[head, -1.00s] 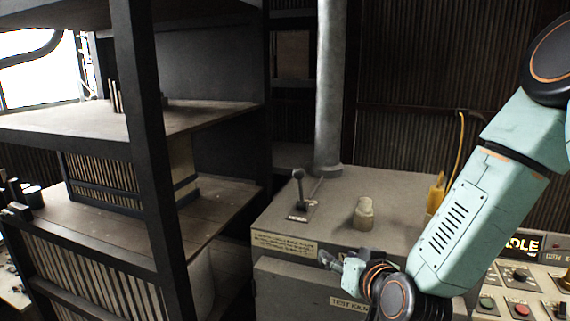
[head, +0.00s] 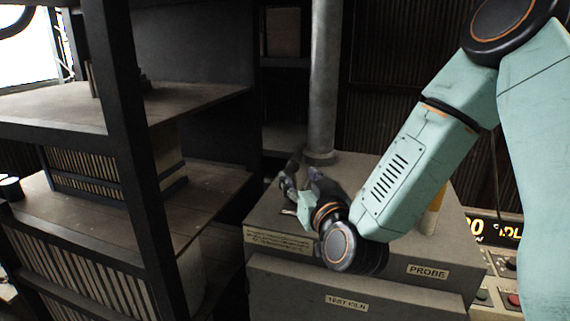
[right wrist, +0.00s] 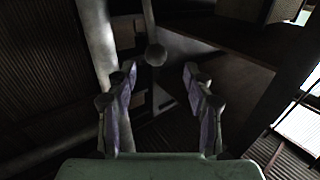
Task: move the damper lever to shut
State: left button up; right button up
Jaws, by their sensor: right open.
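The damper lever shows in the right wrist view as a thin rod with a dark round knob (right wrist: 155,54), in line with the gap between my fingers. I cannot tell whether the knob is within the fingertips or just beyond them. My right gripper (head: 298,182) is over the lever's place on top of the test kiln (head: 300,292) and hides most of the lever in the head view. In the right wrist view its two fingers (right wrist: 160,92) are spread apart with nothing gripped. My left gripper is not in view.
A grey vertical pipe (head: 322,90) rises from the kiln top just behind my right gripper. A dark shelf rack with a black post (head: 128,150) stands at the left. A control panel with buttons (head: 503,272) is at the right. My right arm covers much of the kiln top.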

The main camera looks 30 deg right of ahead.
aim_at(297, 169)
jog(key=x, duration=0.2)
jog(key=d+p+x, duration=0.1)
jog(key=x, duration=0.2)
jog(key=shift+w, duration=0.15)
jog(key=shift+w+a, duration=0.15)
jog(key=shift+w, duration=0.6)
jog(key=shift+s+d+f, duration=0.1)
jog(key=shift+s+d, duration=0.05)
jog(key=shift+d, duration=0.1)
jog(key=shift+c, duration=1.3)
jog(key=shift+a, duration=0.2)
jog(key=c, duration=0.4)
jog(key=shift+d, duration=0.1)
grip_shut()
